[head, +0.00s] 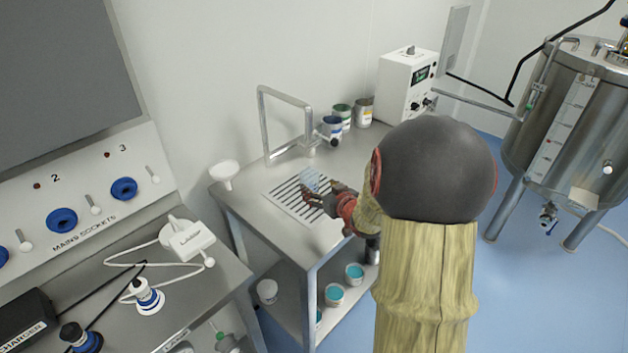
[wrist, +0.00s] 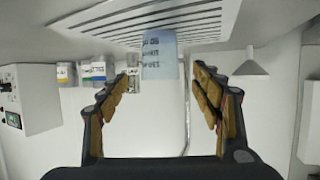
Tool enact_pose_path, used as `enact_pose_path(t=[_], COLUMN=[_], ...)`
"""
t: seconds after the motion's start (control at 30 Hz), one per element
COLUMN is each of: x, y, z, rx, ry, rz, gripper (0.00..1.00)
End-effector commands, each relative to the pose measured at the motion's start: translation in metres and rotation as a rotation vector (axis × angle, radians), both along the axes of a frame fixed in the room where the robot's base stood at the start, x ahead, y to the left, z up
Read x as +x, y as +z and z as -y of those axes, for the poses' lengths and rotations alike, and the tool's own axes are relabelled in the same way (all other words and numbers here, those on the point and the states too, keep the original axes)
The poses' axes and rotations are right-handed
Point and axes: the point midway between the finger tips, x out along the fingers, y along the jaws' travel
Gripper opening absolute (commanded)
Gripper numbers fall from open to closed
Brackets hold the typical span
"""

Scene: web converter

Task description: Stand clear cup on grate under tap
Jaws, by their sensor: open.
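The clear cup (head: 311,180) stands on the slotted grate (head: 287,200) in the head view, in front of my fingers. It looks pale blue and see-through, with dark marks. The wrist view is upside down; there the cup (wrist: 159,54) meets the grate (wrist: 120,22) with its base and looks upright. My gripper (head: 322,193) is open. In the wrist view the cup shows between and beyond my fingertips (wrist: 161,75), with gaps on both sides. The bent metal tap (head: 285,98) rises behind the grate. I cannot tell whether its end is exactly above the cup.
Several tins (head: 342,117) and a white instrument box (head: 408,82) stand along the wall behind. A white funnel-like piece (head: 224,172) sits at the bench's left corner. A socket panel (head: 90,190) is at left, a steel tank (head: 560,120) at right.

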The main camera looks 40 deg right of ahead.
Motion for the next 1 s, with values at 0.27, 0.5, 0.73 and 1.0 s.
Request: enact_pose_path(t=[0.27,0.5,0.73,1.0], x=[-0.024,-0.017,-0.049,-0.150], y=[0.012,0.053,0.108,0.133], z=[-0.009,-0.046,-0.140,-0.277], rx=[-0.002,-0.068,-0.066,0.046], ry=[0.000,-0.022,-0.023,0.141], rz=[-0.003,-0.115,-0.307,-0.538], gripper=[0.65,0.65,0.65,0.65])
